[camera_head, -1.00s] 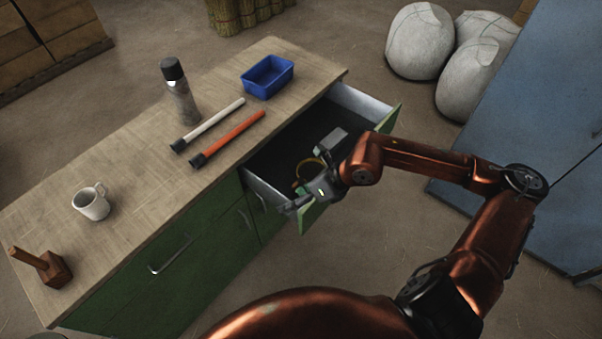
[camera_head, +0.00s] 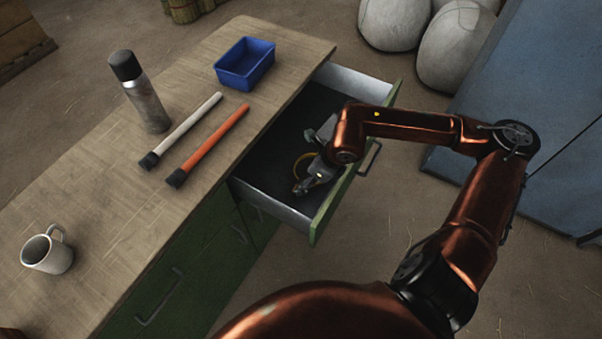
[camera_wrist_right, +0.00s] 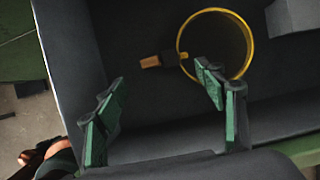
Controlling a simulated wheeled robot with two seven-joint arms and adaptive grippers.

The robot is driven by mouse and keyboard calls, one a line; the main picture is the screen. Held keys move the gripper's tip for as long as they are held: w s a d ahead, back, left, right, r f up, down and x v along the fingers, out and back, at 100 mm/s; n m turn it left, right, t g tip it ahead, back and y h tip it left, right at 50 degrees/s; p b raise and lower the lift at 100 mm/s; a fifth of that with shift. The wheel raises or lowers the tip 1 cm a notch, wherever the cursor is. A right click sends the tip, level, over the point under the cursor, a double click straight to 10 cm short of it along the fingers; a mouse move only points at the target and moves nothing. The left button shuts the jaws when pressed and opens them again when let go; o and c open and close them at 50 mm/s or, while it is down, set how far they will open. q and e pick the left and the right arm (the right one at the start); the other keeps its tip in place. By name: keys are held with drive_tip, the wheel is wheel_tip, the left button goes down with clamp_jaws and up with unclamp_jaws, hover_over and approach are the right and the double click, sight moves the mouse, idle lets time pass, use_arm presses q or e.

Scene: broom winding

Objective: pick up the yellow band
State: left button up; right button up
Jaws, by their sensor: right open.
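The yellow band (camera_head: 303,165) is a thin ring inside the open drawer (camera_head: 263,187). In the right wrist view the yellow band (camera_wrist_right: 247,42) lies on the dark drawer floor, with a small brown tab (camera_wrist_right: 151,61) at its left side. My right gripper (camera_head: 299,189) is inside the drawer, over its front part and close to the band. In the wrist view my right gripper (camera_wrist_right: 157,88) is open with nothing between its fingers. Its right finger overlaps the lower edge of the ring in the picture; I cannot tell whether they touch. My left gripper is not in view.
The drawer's green front (camera_head: 359,165) stands close beside my right wrist. On the worktop (camera_head: 120,190) are a blue bin (camera_head: 245,64), a spray can (camera_head: 147,105), a white stick (camera_head: 190,125), an orange stick (camera_head: 215,140) and a mug (camera_head: 48,253). A blue cabinet (camera_head: 540,110) stands at right.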

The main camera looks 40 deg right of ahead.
drive_tip(key=shift+x, duration=1)
drive_tip(key=b+x, duration=0.2)
drive_tip(key=x, duration=0.3)
drive_tip(key=shift+w+f, duration=0.2)
drive_tip(key=shift+f, duration=0.2)
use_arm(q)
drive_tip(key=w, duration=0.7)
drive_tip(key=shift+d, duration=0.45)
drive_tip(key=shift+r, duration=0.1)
use_arm(e)
drive_tip(key=shift+c, duration=0.2)
